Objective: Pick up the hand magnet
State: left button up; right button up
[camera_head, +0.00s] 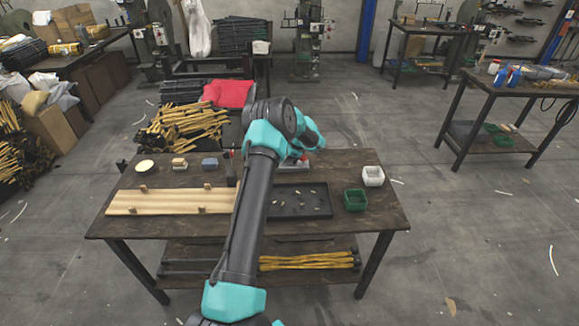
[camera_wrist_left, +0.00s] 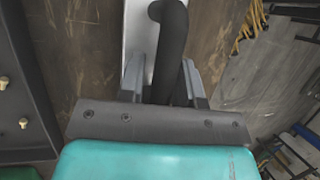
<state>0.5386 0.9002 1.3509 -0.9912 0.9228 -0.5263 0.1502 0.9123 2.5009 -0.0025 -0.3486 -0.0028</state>
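The hand magnet appears in the left wrist view as a dark curved handle (camera_wrist_left: 172,45) above a pale plate (camera_wrist_left: 137,35). In the head view, a small pale and red piece (camera_head: 300,163) behind the black tray may be part of it; my arm hides most of that spot. My left gripper (camera_wrist_left: 163,85) has its two fingers on either side of the handle. A gap shows at the left finger; the right finger looks close to the handle, and contact is unclear. My right gripper is in neither view.
A black tray (camera_head: 279,209) with several brass rivets lies on the workbench (camera_head: 385,222). A green bin (camera_head: 355,201) and a white bin (camera_head: 373,176) stand to its right. A wooden board (camera_head: 160,203) with small blocks lies left. A blue-grey block (camera_head: 210,163) sits behind the board.

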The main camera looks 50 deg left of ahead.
pick_arm(q)
grip_shut()
dwell(0.3)
jog(key=shift+r, duration=0.25)
jog(key=shift+r, duration=0.65)
notch_tip(320, 180, up, 2)
jog(key=shift+r, duration=0.1)
jog(key=s+d+r, duration=0.1)
jog(key=s+d, duration=0.9)
jog(key=d, duration=0.2)
jog(key=shift+s, duration=0.2)
jog(key=shift+d+r, duration=0.1)
jog(key=s+d+r, duration=0.2)
jog(key=d+r, duration=0.3)
jog(key=d, duration=0.3)
jog(key=shift+s+r, duration=0.25)
jog(key=shift+s, duration=0.05)
